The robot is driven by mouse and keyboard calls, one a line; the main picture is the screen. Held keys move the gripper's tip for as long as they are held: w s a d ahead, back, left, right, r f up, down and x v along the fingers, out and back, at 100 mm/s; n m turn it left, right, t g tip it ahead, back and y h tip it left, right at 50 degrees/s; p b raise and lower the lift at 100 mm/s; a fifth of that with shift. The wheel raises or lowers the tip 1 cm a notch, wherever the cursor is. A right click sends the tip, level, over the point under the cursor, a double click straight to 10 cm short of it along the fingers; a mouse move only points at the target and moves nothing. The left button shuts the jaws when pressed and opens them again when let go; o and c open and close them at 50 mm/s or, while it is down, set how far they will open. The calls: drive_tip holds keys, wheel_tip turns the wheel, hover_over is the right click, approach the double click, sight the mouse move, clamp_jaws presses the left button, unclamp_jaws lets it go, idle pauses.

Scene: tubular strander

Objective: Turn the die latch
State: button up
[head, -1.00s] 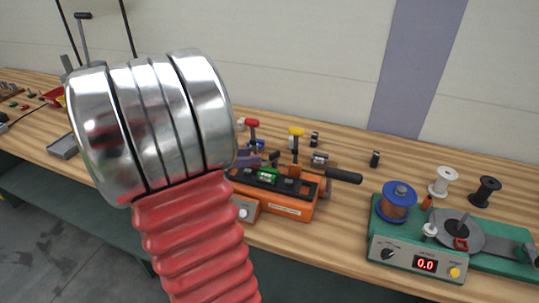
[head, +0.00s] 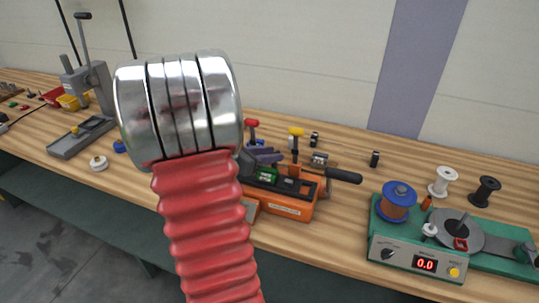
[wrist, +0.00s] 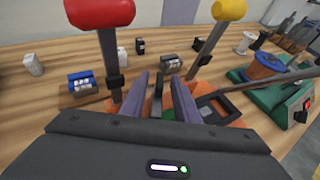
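The orange machine (head: 285,207) stands on the bench, with a black top, a green block (head: 267,174) and a black-gripped lever (head: 343,175) on its right. A red-knobbed lever (head: 252,124) and a yellow-knobbed lever (head: 296,132) rise behind it. I cannot tell which part is the die latch. In the wrist view the red knob (wrist: 100,13) is upper left and the yellow knob (wrist: 229,9) upper right. My gripper (wrist: 161,84) is open, its two purple fingers apart over the orange machine, between the two levers. A grey part shows between the fingers; contact is unclear.
A green winding unit (head: 415,255) with a copper spool (head: 397,200) stands at right, with white and black spools behind. A grey press (head: 88,100) stands at left. Small dark blocks lie behind the machine. My arm hides the machine's left side.

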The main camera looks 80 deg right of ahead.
clamp_jaws()
drive_tip(key=shift+w+d, duration=0.1)
idle(0.4)
drive_tip(key=shift+w+d+m+g+y, duration=0.1)
drive_tip(key=shift+m+g+y, duration=1.15)
drive_tip(key=shift+m, duration=0.25)
unclamp_jaws()
